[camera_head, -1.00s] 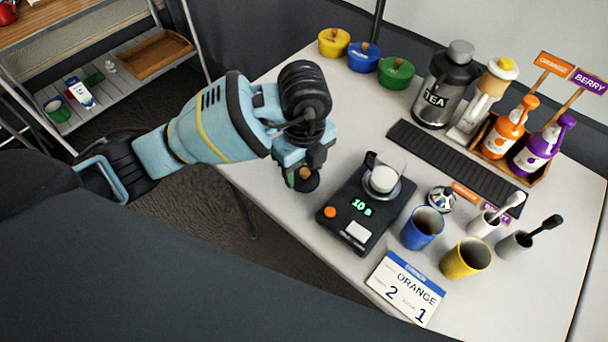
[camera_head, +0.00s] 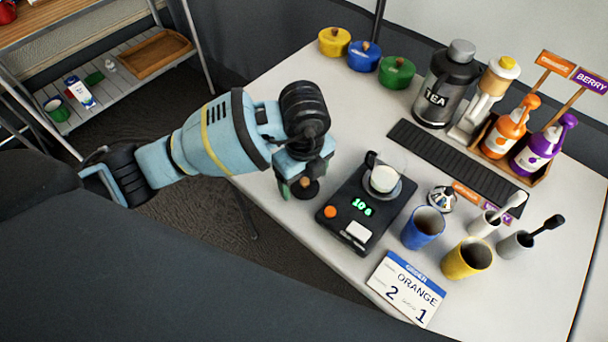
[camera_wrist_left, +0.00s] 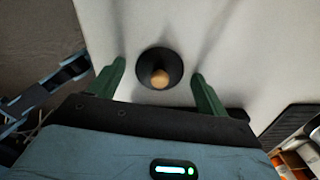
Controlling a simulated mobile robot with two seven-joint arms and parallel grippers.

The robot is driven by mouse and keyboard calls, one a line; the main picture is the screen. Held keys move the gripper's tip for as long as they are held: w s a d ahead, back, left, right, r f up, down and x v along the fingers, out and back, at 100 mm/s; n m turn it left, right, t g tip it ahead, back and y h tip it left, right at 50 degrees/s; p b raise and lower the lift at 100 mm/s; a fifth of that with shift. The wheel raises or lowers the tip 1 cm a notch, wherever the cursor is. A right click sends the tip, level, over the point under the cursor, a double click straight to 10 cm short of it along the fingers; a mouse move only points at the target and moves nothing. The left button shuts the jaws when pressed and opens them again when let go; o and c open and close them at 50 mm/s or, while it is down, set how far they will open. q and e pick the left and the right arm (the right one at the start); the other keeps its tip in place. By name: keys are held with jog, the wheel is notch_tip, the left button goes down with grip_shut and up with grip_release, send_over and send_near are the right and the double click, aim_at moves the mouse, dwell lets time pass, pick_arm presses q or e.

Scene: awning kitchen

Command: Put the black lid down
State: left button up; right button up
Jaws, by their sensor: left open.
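The black lid (camera_wrist_left: 150,60) is a dark disc with a round wooden knob. In the left wrist view it lies on the white table, between and apart from the two green fingers of my left gripper (camera_wrist_left: 158,72). In the head view my left gripper (camera_head: 300,182) is over the table's near left edge, and the lid (camera_head: 305,191) is partly hidden under it. My left gripper is open. My right gripper is not in view.
A black scale (camera_head: 345,225) carrying a clear vessel (camera_head: 383,178) stands just right of my left gripper. Blue (camera_head: 422,228) and yellow (camera_head: 466,258) cups and an order card (camera_head: 405,287) are farther right. Table behind the gripper is clear up to the coloured pots (camera_head: 364,57).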

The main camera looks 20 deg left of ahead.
aim_at(304, 180)
pick_arm(q)
notch_tip(304, 180, up, 12)
jog(key=p, duration=0.1)
jog(key=shift+r+p, duration=0.2)
jog(key=shift+p, duration=0.2)
dwell(0.5)
